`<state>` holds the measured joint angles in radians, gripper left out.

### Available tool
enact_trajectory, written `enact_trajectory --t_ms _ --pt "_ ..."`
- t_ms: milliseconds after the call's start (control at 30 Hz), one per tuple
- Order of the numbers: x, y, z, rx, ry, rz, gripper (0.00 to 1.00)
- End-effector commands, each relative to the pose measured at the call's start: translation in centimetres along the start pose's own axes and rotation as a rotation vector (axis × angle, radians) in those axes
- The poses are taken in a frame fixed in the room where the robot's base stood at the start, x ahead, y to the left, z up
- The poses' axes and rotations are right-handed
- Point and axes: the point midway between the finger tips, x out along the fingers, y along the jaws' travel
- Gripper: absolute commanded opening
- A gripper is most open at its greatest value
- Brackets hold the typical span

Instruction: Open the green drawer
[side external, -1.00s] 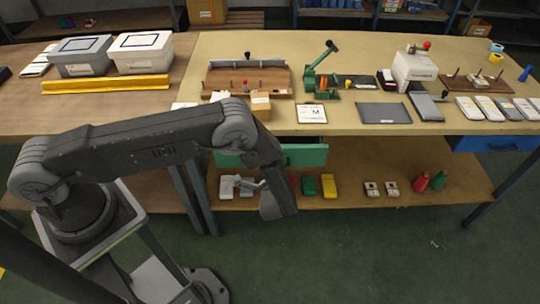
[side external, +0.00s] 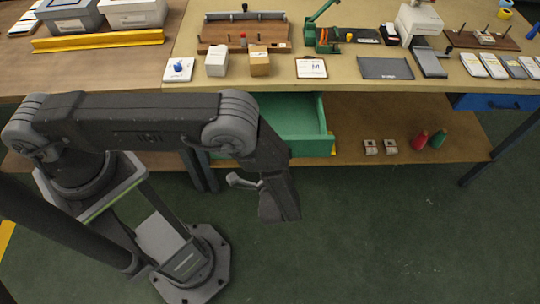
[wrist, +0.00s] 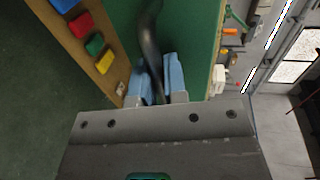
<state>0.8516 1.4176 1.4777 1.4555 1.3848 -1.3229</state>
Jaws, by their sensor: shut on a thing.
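The green drawer (side external: 300,118) hangs under the tabletop in the side view and is pulled well out, with its empty-looking inside showing. Its green front fills the upper middle of the wrist view (wrist: 193,40). A dark curved handle (wrist: 149,40) stands off that front. My gripper (wrist: 158,82) has its blue fingertips shut on the handle, one on each side. In the side view my forearm and wrist hide the drawer's left front, and the grip on the handle is hidden.
A lower wooden shelf (side external: 400,125) holds small boxes (side external: 380,147) and red and green bottles (side external: 428,140). Red, green and yellow blocks lie on it in the wrist view (wrist: 94,45). A blue drawer (side external: 497,102) is at the right. The floor in front is clear.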

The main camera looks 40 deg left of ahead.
Motion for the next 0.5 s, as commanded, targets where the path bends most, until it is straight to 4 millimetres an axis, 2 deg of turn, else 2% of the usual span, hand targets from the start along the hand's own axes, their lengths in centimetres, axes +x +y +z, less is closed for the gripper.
enact_trajectory --t_ms 67,100,300,500 --pt "0.01 -0.05 -0.08 -0.001 0.001 0.000 0.00" --pt "0.02 -0.05 -0.08 -0.001 0.001 0.000 0.16" --pt "0.04 -0.04 -0.06 -0.001 0.001 0.000 0.35" --pt "0.05 -0.02 -0.04 -0.001 0.000 0.000 0.36"
